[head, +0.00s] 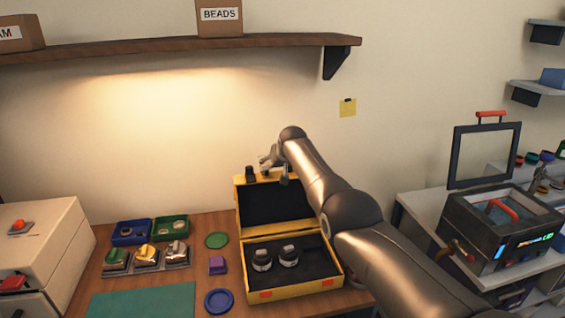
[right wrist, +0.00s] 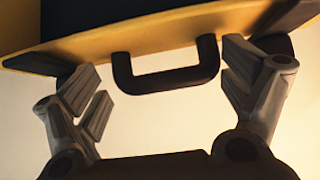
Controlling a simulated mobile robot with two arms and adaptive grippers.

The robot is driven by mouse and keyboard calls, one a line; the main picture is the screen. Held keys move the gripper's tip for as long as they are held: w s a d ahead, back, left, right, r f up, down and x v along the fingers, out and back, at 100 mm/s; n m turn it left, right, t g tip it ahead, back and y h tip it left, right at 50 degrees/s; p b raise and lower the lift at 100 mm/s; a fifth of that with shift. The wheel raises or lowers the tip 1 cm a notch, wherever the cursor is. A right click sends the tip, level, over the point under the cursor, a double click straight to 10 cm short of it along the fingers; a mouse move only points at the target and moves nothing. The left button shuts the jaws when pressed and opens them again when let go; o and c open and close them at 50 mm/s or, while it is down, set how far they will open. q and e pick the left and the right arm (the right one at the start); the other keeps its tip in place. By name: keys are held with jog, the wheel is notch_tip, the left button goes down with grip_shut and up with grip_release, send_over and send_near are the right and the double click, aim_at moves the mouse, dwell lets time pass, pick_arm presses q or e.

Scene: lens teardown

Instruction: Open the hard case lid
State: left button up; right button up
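The yellow hard case (head: 290,291) stands on the wooden bench with its lid (head: 242,210) raised roughly upright at the back. Its black-lined base holds two dark cylindrical parts (head: 288,255). My right gripper (head: 267,168) is at the lid's upper edge, its arm passing over the case's right side. In the right wrist view, the lid's black handle (right wrist: 168,82) lies between the spread fingers of that gripper (right wrist: 165,88). The fingers are open, with gaps on both sides of the handle. My left gripper is not in view.
A wooden shelf (head: 180,48) with boxes is above. Left of the case are a purple block (head: 217,265), a blue disc (head: 219,301), a green disc (head: 217,240), small trays and a green mat (head: 142,300). A dark machine (head: 510,232) stands on the right.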

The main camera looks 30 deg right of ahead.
jog(key=shift+r, duration=0.1)
jog(key=shift+v, duration=1.2)
jog(key=v, duration=0.9)
jog(key=shift+s, duration=0.2)
